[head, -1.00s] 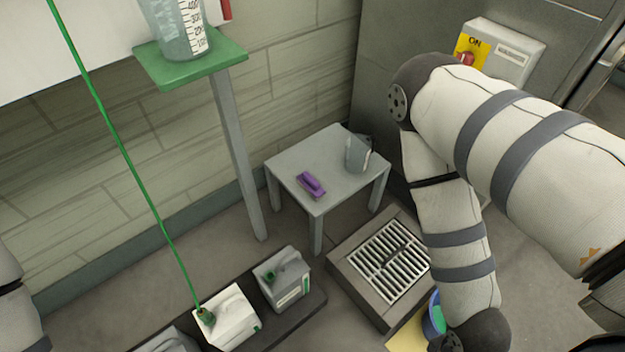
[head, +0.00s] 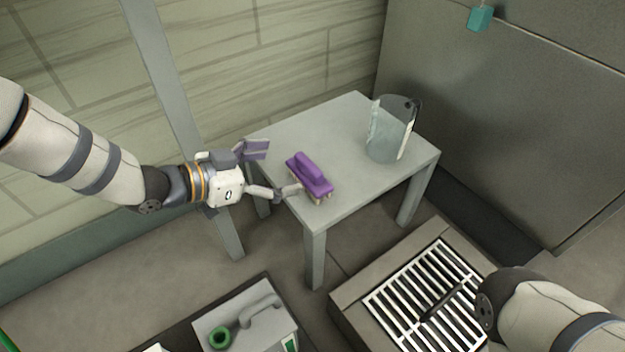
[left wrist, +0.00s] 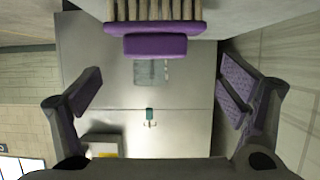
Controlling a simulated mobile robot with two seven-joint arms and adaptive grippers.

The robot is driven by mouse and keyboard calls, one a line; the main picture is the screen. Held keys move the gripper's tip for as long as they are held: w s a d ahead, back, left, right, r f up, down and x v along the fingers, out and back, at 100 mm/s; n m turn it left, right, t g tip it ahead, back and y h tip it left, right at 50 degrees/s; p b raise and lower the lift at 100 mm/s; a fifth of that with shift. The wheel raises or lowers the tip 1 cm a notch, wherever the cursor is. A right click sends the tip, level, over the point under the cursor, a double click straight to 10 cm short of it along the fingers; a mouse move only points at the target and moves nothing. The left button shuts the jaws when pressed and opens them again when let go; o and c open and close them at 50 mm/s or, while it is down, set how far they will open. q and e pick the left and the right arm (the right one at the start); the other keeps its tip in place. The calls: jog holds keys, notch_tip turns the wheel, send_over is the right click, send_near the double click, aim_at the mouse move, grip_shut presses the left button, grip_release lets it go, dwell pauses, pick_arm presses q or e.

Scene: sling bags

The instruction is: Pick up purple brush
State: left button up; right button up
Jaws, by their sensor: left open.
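The purple brush (head: 311,175) lies bristles down on the small grey table (head: 350,128), near its left front side. My left gripper (head: 272,171) reaches in from the left, open, with its fingers spread just left of the brush. One finger's tip is close to the brush; whether they touch I cannot tell. In the left wrist view the brush (left wrist: 155,45) shows at the top, purple back and pale bristles, beyond and between the open fingers (left wrist: 160,90). My right arm shows at the lower right; its gripper is out of view.
A clear pitcher (head: 391,128) stands on the table right of the brush. A grey post (head: 175,110) rises close behind my left arm. The middle of the tabletop is clear.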

aim_at(305, 164)
pick_arm(q)
jog(key=b+x, duration=0.1)
jog(key=x, duration=0.3)
jog(key=b+x, duration=0.1)
jog(key=x, duration=0.1)
jog(key=shift+s+d+b, duration=0.2)
jog(key=shift+s+b, duration=0.05)
jog(key=shift+b, duration=0.1)
jog(key=shift+r, duration=0.2)
jog(key=c, duration=1.3)
pick_arm(e)
jog(key=shift+s+f, duration=0.2)
jog(key=shift+f, duration=0.8)
pick_arm(q)
jog(key=r+p, duration=0.1)
jog(key=r, duration=0.1)
jog(key=s+r+p, duration=0.1)
jog(key=r, duration=0.2)
jog(key=shift+p, duration=0.4)
jog(key=s+r+p, duration=0.7)
jog(key=s+r, duration=0.1)
jog(key=s, duration=0.5)
jog(key=shift+a, duration=0.35)
pick_arm(e)
jog(key=w+r+t, duration=0.1)
jog(key=w+r, duration=0.2)
jog(key=r, duration=0.4)
jog(key=shift+t, duration=0.3)
